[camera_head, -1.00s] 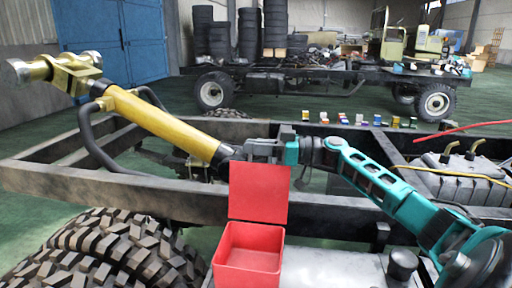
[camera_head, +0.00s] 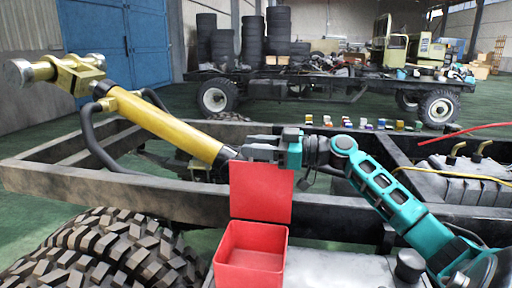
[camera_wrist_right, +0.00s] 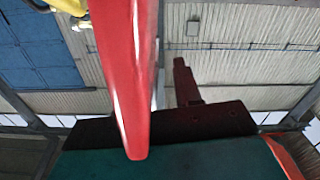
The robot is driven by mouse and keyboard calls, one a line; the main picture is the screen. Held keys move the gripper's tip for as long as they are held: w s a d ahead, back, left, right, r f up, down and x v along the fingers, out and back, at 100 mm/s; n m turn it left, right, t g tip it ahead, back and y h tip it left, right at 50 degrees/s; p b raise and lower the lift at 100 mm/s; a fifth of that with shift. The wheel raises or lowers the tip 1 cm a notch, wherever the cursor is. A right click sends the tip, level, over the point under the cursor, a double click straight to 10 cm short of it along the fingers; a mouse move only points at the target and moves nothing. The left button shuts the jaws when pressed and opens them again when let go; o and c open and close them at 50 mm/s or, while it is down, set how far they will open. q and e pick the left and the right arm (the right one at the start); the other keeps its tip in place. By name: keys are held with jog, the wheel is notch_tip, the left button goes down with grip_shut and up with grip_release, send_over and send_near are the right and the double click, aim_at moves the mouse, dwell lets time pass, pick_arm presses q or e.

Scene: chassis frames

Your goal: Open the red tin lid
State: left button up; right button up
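The red tin (camera_head: 250,262) stands at the bottom centre of the head view, with its box open at the top. Its red lid (camera_head: 261,192) stands upright at the box's back edge. My right gripper (camera_head: 248,152) reaches in from the right and lies at the lid's top edge, its fingers pointing left. In the right wrist view the lid (camera_wrist_right: 128,70) shows nearly edge-on, close to the camera, with one dark finger (camera_wrist_right: 184,82) to its right. The other finger cannot be made out, so the gap between them is unclear. My left gripper is in neither view.
A dark chassis frame (camera_head: 80,182) runs behind the tin, with a yellow cylinder (camera_head: 170,125) just left of my right gripper. A large tyre (camera_head: 105,250) lies left of the tin. A grey surface (camera_head: 335,268) with a black cap (camera_head: 409,264) is to the right.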

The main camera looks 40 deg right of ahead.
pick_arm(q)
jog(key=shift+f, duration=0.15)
pick_arm(e)
jog(key=shift+s+d, duration=0.1)
jog(key=shift+s+d, duration=0.2)
jog(key=shift+s, duration=0.05)
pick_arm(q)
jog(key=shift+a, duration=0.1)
pick_arm(e)
jog(key=v, duration=1.2)
